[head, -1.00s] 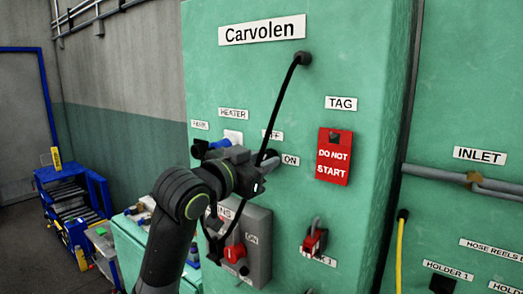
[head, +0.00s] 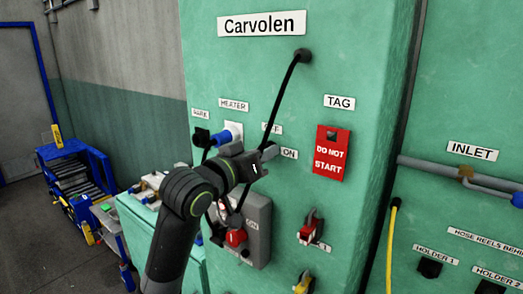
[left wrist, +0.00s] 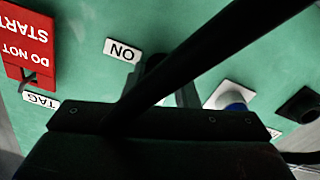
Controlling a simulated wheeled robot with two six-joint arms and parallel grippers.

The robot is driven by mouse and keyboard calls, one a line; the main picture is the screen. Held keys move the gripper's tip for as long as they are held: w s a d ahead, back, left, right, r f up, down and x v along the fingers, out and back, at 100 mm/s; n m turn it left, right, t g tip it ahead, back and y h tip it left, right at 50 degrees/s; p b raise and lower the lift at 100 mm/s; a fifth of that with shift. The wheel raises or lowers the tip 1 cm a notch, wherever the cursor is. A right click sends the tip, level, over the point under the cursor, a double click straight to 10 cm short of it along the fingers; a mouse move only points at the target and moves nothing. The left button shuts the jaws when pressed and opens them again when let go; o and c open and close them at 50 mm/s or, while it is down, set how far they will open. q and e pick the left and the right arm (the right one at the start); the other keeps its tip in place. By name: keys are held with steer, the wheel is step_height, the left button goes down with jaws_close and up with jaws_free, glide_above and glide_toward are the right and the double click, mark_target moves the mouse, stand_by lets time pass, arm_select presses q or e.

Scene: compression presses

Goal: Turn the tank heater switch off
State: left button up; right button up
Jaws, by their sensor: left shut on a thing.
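The HEATER label (head: 234,104) is on the green cabinet. Below it a blue plug (head: 220,138) sits in a white socket. The OFF label (head: 272,128) and ON label (head: 289,153) are to the right; ON also shows upside down in the left wrist view (left wrist: 122,50). My left gripper (head: 267,155) is at the panel beside these labels, shut on the heater switch, which the fingers mostly hide. In the left wrist view the fingers (left wrist: 170,82) reach the panel behind a black cable. My right gripper is not in view.
A grey box with a red handle (head: 236,237) is below. A red DO NOT START tag (head: 331,153) and a red lock (head: 311,228) are to the right. Blue carts (head: 75,175) stand left.

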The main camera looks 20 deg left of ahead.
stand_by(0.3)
arm_select(q)
steer(key=o, duration=1)
steer(key=shift+s, duration=0.1)
steer(key=b+v, duration=1.4)
steer(key=v, duration=0.3)
steer(key=shift+b, duration=0.3)
steer(key=shift+s+a, duration=0.1)
